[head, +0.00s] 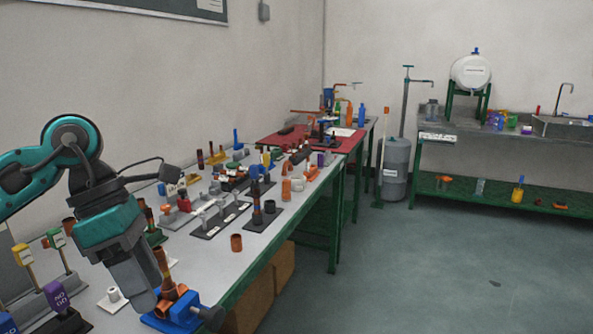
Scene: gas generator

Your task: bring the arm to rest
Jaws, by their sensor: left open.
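My left arm comes in from the left edge in the head view. My left gripper (140,285) points down over the near end of the workbench (222,268). It is open, though its fingers show only partly and from the side. Beside it, a copper-coloured pipe fitting (178,294) sits on a blue holder (172,316). The picture does not show clearly whether the gripper touches the fitting. I see nothing held in it. My right gripper is out of view.
Racks of parts (220,220) crowd the workbench. A brown cup-like piece (236,243) stands near its front edge. A red mat (285,137) covers the far table. A grey cylinder (395,170) stands in the corner.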

